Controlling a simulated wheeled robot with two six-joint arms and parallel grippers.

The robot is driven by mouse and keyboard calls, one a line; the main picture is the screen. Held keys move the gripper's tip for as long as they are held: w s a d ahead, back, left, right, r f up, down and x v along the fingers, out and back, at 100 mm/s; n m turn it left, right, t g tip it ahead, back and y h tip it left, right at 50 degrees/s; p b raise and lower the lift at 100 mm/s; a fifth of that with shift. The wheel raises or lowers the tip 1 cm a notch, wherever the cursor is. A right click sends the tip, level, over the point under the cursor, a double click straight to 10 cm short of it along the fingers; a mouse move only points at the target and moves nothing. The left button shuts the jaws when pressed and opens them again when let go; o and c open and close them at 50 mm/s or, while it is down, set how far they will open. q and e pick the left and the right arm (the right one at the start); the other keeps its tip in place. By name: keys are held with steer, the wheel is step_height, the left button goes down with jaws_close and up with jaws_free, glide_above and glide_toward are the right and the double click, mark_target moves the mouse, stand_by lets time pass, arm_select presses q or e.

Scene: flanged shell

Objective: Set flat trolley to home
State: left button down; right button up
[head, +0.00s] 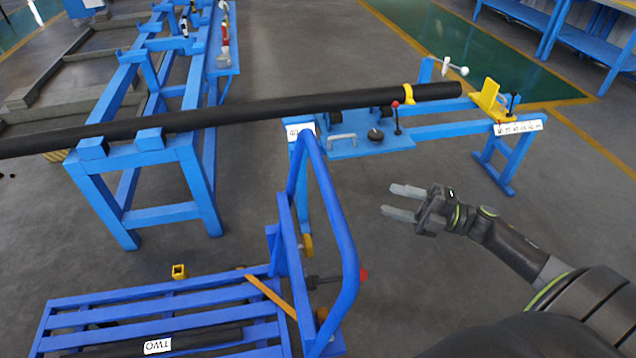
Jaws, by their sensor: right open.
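A low blue flat trolley (160,305) with a slatted deck and an upright looped handle (345,240) stands on the floor at the lower left and middle. A dark bar with a white label reading TWO (157,346) lies on its deck. A caster shows below the handle end. My right gripper (397,201) is open and empty, its fingers pointing left, to the right of the handle and apart from it. My left gripper is not in view. Any home marking for the trolley cannot be made out.
A long black pipe (250,112) rests across a blue stand (155,214) and a blue fixture (355,146) with a yellow stop (488,97). A small yellow block (179,271) is beside the deck. Grey floor (440,280) is clear right of the handle.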

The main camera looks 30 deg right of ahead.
mark_target(323, 181)
steer(key=p+x, duration=0.1)
steer(key=x, duration=0.4)
steer(key=p+x, duration=0.2)
steer(key=x, duration=0.4)
steer(key=p+x, duration=0.1)
steer(key=x, duration=0.4)
steer(key=shift+s+a+r+p, duration=0.1)
steer(key=shift+a+r+p, duration=0.2)
steer(key=shift+p, duration=0.1)
steer(key=shift+w+a, duration=0.3)
steer(key=shift+a, duration=0.1)
jaws_close()
